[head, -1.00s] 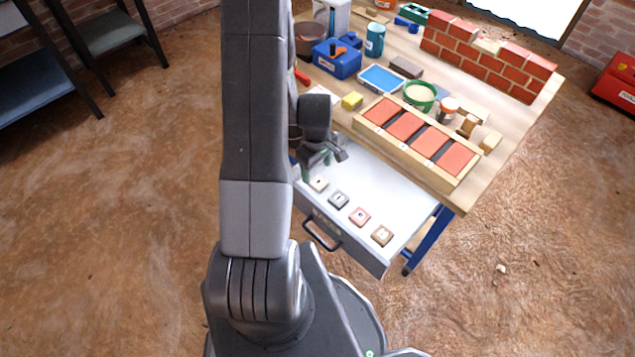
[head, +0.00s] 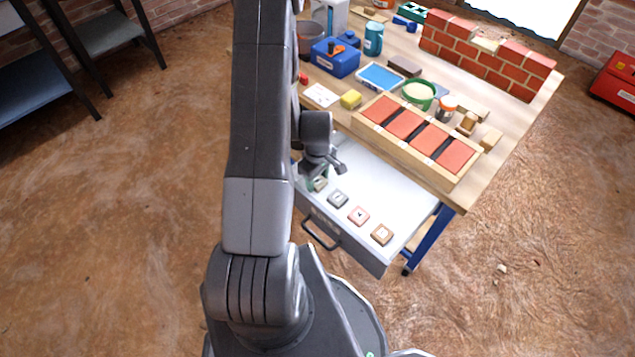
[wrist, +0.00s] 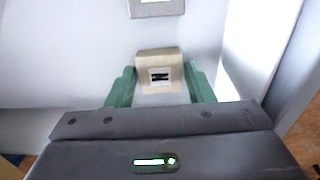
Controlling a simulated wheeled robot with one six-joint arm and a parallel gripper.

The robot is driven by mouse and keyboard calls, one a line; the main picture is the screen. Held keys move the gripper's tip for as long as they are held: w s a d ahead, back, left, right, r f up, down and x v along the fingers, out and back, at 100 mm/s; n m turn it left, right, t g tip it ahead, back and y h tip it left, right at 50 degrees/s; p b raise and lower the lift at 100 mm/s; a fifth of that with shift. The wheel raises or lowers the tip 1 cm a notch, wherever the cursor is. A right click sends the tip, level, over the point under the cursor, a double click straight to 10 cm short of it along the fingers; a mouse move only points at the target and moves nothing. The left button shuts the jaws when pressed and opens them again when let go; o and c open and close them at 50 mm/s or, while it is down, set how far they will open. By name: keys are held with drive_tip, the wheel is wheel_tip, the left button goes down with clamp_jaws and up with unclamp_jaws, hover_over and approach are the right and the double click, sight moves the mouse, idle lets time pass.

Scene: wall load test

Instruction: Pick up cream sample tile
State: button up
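The cream sample tile (wrist: 160,72) has a small white label with a dark mark. It lies at the left end of a row of tiles in the open drawer (head: 385,190), and in the head view the tile (head: 320,184) is partly hidden by my gripper (head: 314,172). In the wrist view my gripper (wrist: 159,82) has its two green fingers on either side of the cream tile. Narrow gaps seem to show between fingers and tile, so it looks open around it. The fingertips' depth is hard to judge.
A grey tile (head: 338,199) lies beside the cream one, then a pink tile (head: 358,216) and a brown tile (head: 382,235). The workbench (head: 505,135) above the drawer holds a wooden tray of red bricks (head: 420,135). The drawer floor behind the tiles is clear.

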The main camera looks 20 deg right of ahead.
sight(317, 181)
drive_tip(key=c, duration=0.6)
drive_tip(key=shift+o, duration=0.2)
drive_tip(key=shift+r, duration=0.1)
wheel_tip(317, 181, up, 10)
drive_tip(key=p, duration=0.2)
